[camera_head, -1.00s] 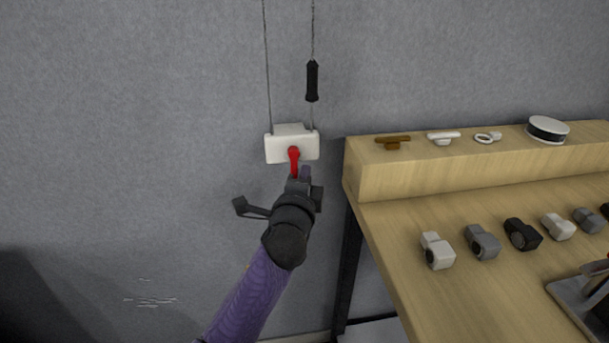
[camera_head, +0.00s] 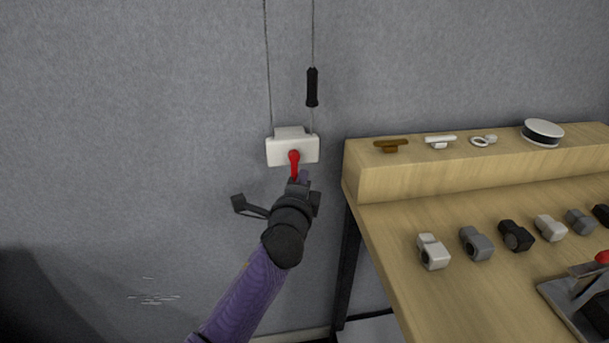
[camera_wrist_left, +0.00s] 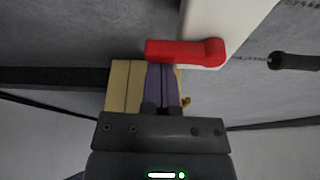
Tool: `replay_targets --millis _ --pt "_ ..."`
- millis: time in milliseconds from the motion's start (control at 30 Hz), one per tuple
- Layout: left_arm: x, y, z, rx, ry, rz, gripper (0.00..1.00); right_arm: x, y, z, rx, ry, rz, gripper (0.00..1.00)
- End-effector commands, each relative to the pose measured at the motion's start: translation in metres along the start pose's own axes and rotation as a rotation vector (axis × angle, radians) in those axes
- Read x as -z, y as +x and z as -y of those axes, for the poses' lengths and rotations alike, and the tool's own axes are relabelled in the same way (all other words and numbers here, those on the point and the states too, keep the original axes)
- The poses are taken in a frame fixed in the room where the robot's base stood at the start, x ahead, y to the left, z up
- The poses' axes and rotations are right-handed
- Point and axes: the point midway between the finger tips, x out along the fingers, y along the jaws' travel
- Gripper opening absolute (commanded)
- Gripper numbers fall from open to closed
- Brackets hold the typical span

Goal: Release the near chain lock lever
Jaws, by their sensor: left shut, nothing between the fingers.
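The chain lock is a white box (camera_head: 308,152) fixed on the grey wall, with two chains running up from it. Its red lever (camera_head: 294,163) hangs down from a round pivot on the box front. In the left wrist view the red lever (camera_wrist_left: 185,53) lies across the picture just beyond the fingertips, with the white box (camera_wrist_left: 228,22) behind it. My left gripper (camera_head: 302,177) is shut and empty, at the lever's lower end. In the wrist view its fingers (camera_wrist_left: 161,72) are together; I cannot tell whether they touch the lever. My right gripper is not in view.
A black chain grip (camera_head: 312,87) hangs above the box. A wooden table (camera_head: 400,220) with a raised shelf (camera_head: 450,172) stands to the right, carrying several small fittings and a clamp with a red knob (camera_head: 602,257). The wall left of the box is clear.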

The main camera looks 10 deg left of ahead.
Motion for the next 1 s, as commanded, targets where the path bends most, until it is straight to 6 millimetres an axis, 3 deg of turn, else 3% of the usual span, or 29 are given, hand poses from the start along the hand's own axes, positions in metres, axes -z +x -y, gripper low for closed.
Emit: replay_targets --millis 367,800,1000 --pt "-0.008 -0.003 0.004 -0.051 0.15 0.002 0.0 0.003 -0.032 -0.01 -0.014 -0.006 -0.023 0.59" --pt "-0.024 -0.008 0.005 -0.184 0.531 0.002 0.0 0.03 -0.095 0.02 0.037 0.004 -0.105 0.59" --pt "-0.031 -0.011 0.007 -0.248 0.711 0.002 0.0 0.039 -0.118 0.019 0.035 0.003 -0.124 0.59"
